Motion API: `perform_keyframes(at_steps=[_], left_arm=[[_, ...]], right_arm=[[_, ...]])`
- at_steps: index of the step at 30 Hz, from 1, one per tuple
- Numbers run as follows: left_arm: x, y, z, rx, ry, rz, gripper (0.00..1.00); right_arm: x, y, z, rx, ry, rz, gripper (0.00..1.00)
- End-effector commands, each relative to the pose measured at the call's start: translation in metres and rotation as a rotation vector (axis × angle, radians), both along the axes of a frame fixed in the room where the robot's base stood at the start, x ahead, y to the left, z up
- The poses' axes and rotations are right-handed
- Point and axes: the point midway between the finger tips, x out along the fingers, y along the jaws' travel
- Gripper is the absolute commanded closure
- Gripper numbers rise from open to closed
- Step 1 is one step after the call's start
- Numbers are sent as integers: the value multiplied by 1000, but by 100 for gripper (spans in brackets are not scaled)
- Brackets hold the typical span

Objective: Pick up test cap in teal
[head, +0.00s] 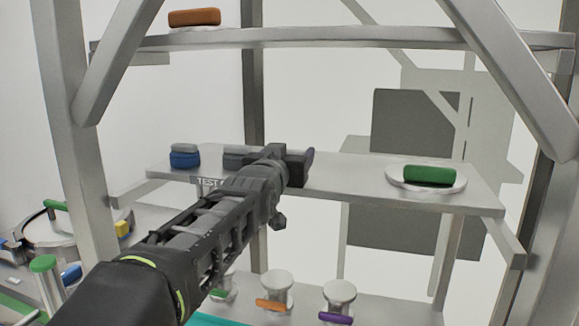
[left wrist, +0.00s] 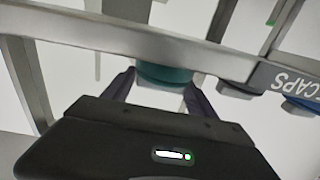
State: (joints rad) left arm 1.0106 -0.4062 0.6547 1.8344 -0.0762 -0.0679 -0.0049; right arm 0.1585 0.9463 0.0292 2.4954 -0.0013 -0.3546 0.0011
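My right gripper is in neither view.
The middle shelf (head: 350,172) has a blue cap (head: 185,159) at left, a dark blue-grey cap (head: 235,160) close to my gripper, and a green cap (head: 428,175) on a white disc at right. Frame posts flank the shelves.

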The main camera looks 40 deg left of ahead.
Motion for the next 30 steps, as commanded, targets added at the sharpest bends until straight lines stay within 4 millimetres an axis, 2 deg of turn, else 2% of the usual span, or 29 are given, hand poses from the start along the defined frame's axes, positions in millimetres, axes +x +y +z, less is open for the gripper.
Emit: perform_keyframes(at_steps=[2,18,30], left_arm=[[0,0,0,0,0,0,41],[0,0,0,0,0,0,84],[0,0,7,0,-1,0,84]], right_arm=[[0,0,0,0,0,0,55],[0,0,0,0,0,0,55],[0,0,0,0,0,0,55]])
